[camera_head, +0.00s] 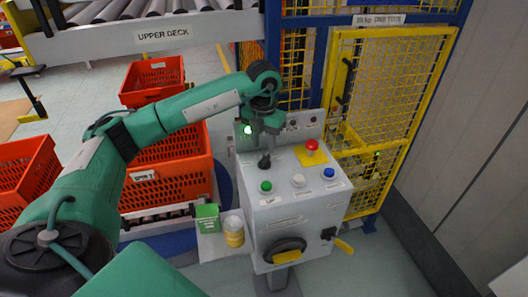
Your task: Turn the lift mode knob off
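A grey control box (317,203) stands in the middle of the view. A small black knob (264,161) sticks up at the left of its sloped top; I cannot read its label or its setting. My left gripper (268,141) points down just above and behind this knob, close to it. Its fingers are small and dark, so I cannot tell whether they are open or touch the knob. A larger black rotary handle (284,245) is on the front face. My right gripper is out of view.
The top has a green button (265,187), a white button (298,181), a blue button (329,173) and a red mushroom button (311,146). A side shelf holds a green box (207,217) and a yellow-white container (233,231). Orange totes (170,175) stand left; a yellow mesh gate (395,90) stands behind.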

